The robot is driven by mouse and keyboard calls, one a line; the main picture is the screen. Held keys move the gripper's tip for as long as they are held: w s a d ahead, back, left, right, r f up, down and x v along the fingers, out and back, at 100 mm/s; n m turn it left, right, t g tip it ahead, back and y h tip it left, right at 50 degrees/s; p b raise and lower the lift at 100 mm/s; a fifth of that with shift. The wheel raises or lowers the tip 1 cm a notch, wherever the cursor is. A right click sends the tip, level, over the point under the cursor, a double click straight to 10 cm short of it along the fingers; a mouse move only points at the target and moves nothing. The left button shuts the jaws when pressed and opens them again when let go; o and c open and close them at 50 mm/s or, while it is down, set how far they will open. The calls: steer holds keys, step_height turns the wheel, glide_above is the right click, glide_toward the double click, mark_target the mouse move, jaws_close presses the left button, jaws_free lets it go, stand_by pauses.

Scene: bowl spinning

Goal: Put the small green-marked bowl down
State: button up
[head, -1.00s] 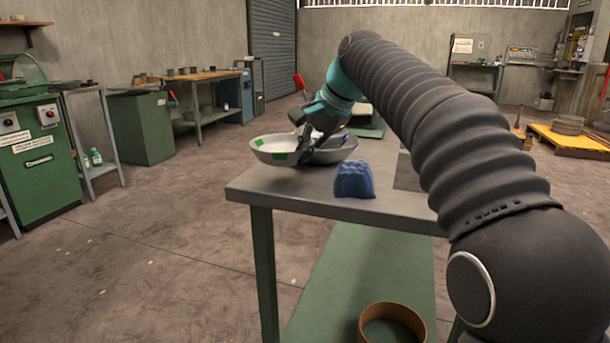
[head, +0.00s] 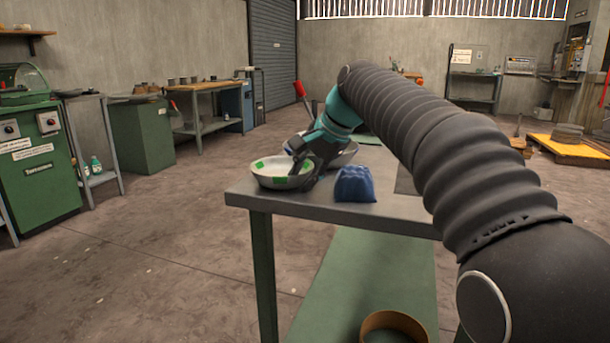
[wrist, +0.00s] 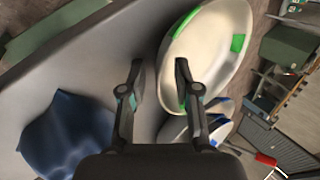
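The small green-marked bowl (head: 270,177) is white with green patches. In the head view it appears to rest upright on the grey table (head: 400,212), near its left corner. In the wrist view the bowl (wrist: 215,45) fills the upper right. My gripper (head: 305,168) is at the bowl's right side. In the wrist view my gripper's fingertips (wrist: 160,75) are apart, with the bowl's near rim in the gap. One finger is over the bowl's inside and the other is outside, over the table. The gap looks wider than the rim.
A blue-marked bowl (head: 345,155) stands just behind my gripper, partly hidden by it. A crumpled blue cloth-like thing (head: 355,184) lies to the right on the table. A brown ring-shaped container (head: 394,320) is on the green lower shelf (head: 345,285).

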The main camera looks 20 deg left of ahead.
steer(key=shift+r, duration=0.1)
steer(key=p+v, duration=0.3)
steer(key=v, duration=0.9)
steer(key=shift+d, duration=0.1)
